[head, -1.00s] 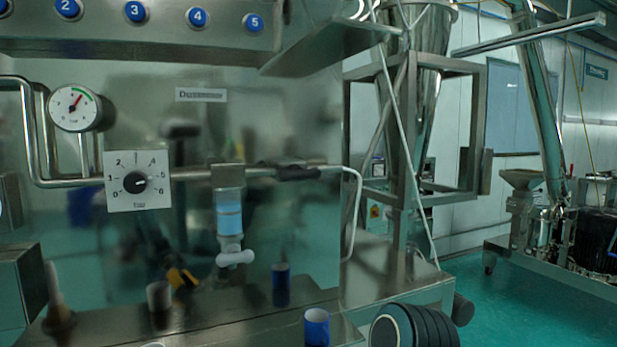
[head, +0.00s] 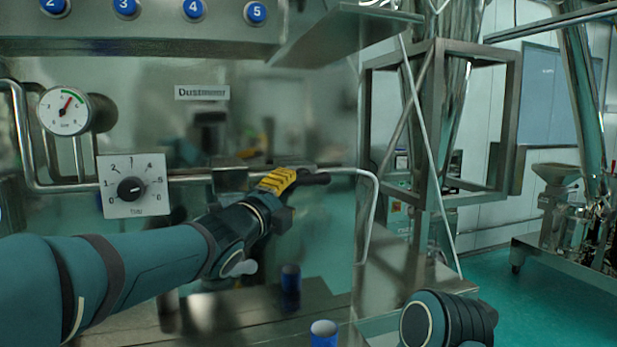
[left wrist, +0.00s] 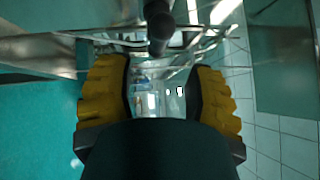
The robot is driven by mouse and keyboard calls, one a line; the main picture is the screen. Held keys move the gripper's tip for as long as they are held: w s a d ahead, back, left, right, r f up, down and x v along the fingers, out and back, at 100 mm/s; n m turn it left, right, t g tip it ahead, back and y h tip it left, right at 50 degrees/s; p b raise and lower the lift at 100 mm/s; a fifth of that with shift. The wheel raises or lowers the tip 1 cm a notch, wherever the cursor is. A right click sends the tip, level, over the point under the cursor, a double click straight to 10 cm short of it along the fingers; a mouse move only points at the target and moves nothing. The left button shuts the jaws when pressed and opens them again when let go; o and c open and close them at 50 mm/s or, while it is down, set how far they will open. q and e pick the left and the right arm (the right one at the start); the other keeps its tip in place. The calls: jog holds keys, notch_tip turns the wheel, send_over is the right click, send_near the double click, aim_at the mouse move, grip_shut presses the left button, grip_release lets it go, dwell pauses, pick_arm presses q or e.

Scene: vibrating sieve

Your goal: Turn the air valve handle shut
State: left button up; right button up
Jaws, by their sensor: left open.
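The air valve handle (head: 316,179) is a black lever lying roughly along the steel pipe, at the middle of the head view. Its left part is hidden behind my left gripper (head: 277,181), whose yellow fingers are at the pipe. In the left wrist view the handle (left wrist: 159,28) is a dark bar seen end-on, beyond the gap between the yellow fingers. My left gripper (left wrist: 162,90) is open, with nothing visible held between its fingers. Whether it touches the handle I cannot tell. My right gripper is not in view.
A pressure gauge (head: 65,111) and a dial plate (head: 134,186) sit left on the steel panel. A blue-and-white cup (head: 323,333) stands below. A steel frame (head: 513,120) stands to the right.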

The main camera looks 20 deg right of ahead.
aim_at(304, 182)
pick_arm(q)
jog(key=p+x, duration=0.2)
jog(key=x, duration=0.7)
jog(key=shift+w+d+p, duration=0.1)
jog(key=shift+w+p, duration=0.05)
jog(key=shift+p, duration=0.15)
grip_shut()
